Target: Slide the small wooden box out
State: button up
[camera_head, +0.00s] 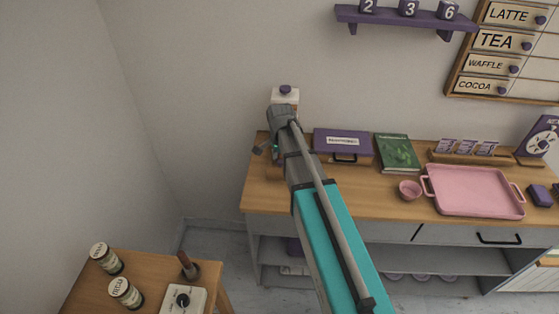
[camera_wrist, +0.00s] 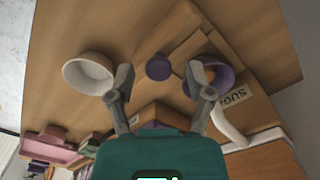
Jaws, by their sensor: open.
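A round purple knob (camera_wrist: 158,67) shows by these faces, between my fingertips in the picture but apart from both. My gripper (camera_wrist: 162,88) is open and empty, pointing at the counter. In the head view my gripper (camera_head: 267,149) is at the counter's left end, where my arm hides the wooden box.
A white bowl (camera_wrist: 87,73) is beside my left finger, and the purple cup (camera_wrist: 221,76) is by the right one. A white carton (camera_head: 286,97) stands behind. A purple case (camera_head: 327,148), green book (camera_head: 397,152) and pink tray (camera_head: 472,190) lie to the right on the counter.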

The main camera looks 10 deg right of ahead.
grip_shut()
jog(key=shift+s, duration=0.1)
jog(key=s+a, duration=0.3)
jog(key=s, duration=0.8)
jog(key=shift+s+a, duration=0.3)
jog(key=shift+a, duration=0.1)
jog(key=shift+c, duration=0.4)
grip_release()
jog(key=shift+s, duration=0.1)
jog(key=shift+o, duration=0.4)
jog(key=shift+r, duration=0.1)
